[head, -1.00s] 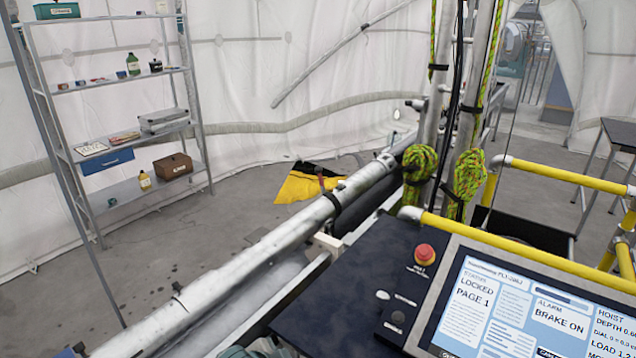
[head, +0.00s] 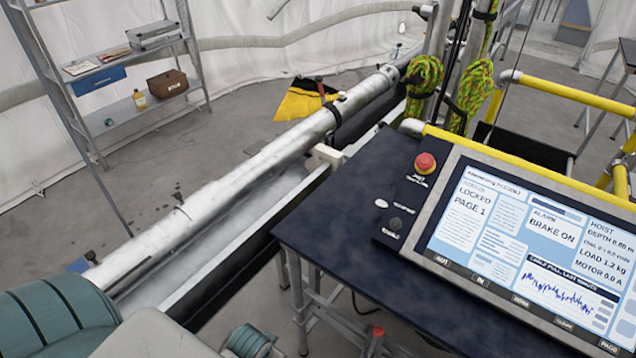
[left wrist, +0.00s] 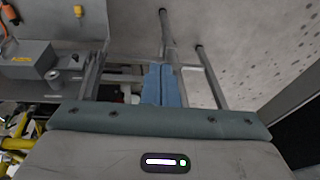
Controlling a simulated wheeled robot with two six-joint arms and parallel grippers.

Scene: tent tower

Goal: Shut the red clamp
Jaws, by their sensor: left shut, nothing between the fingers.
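A thin red upright piece (head: 321,91), which may be the red clamp's lever, stands by a black band on the long grey pipe (head: 240,158) in the head view. It is small, and I cannot tell whether the clamp is open or shut. My left gripper (left wrist: 158,70) shows in the left wrist view as two blue fingers side by side, shut and empty. My right gripper is not in view.
A dark table (head: 300,225) carries a red stop button (head: 425,163) and a tilted screen (head: 530,245). Yellow rails (head: 575,95) stand at the right. A shelf rack (head: 150,97) is at the left. A yellow and black item (head: 298,102) lies behind the pipe. Open floor (head: 150,165) lies left of the pipe.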

